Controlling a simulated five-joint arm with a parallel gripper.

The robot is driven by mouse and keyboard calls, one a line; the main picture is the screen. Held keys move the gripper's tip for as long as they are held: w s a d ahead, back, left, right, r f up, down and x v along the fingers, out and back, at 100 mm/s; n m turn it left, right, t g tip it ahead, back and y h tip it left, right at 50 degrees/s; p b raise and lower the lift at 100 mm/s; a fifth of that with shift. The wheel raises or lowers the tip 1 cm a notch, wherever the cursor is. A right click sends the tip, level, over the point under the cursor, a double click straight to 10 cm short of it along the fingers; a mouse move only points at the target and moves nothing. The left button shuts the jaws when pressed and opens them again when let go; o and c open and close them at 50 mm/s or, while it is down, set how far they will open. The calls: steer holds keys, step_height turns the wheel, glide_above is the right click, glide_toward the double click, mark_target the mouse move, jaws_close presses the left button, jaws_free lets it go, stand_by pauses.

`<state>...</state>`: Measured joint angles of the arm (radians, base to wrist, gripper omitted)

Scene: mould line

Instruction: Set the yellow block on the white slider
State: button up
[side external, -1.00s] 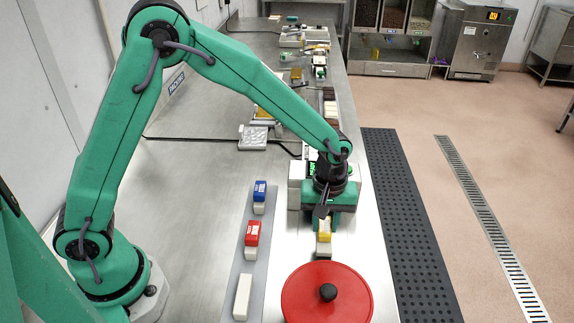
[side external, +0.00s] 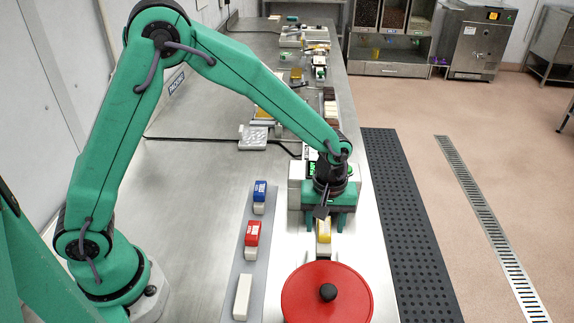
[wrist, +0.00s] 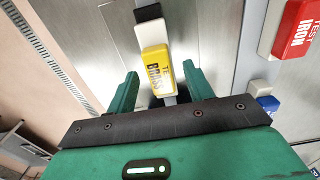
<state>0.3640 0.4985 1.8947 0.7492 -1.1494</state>
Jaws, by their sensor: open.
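The yellow block (side external: 324,231) sits on a narrow white piece (side external: 323,252), which appears to be the white slider, just behind the red lid. In the wrist view the block (wrist: 157,68) carries dark lettering. The white piece (wrist: 152,35) shows beyond it and a little below it, with a black end (wrist: 147,13). My gripper (side external: 324,222) is open, with one green finger on each side of the block. In the wrist view the open fingers (wrist: 160,88) stand apart from the block with gaps on both sides.
A red round lid (side external: 318,295) with a black knob stands in front. To the left, a grey strip (side external: 246,273) holds a blue block (side external: 260,190), a red block (side external: 252,233) and a plain white bar (side external: 242,297). A white machine (side external: 295,188) stands behind my gripper.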

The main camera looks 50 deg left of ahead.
steer(key=shift+r, duration=3.95)
steer(key=shift+s+a+r, duration=0.1)
steer(key=shift+a+r, duration=0.1)
steer(key=shift+r, duration=0.05)
steer(key=s+a+r+m+t, duration=0.2)
steer(key=s+a+r+m, duration=0.2)
steer(key=s, duration=0.5)
steer(key=s+a+r+m+t, duration=0.3)
steer(key=s+a+r+m, duration=0.2)
steer(key=s+a+r, duration=0.3)
steer(key=s+a, duration=0.1)
steer(key=a, duration=0.2)
steer(key=shift+s+a+t, duration=0.15)
steer(key=shift+s+t, duration=0.15)
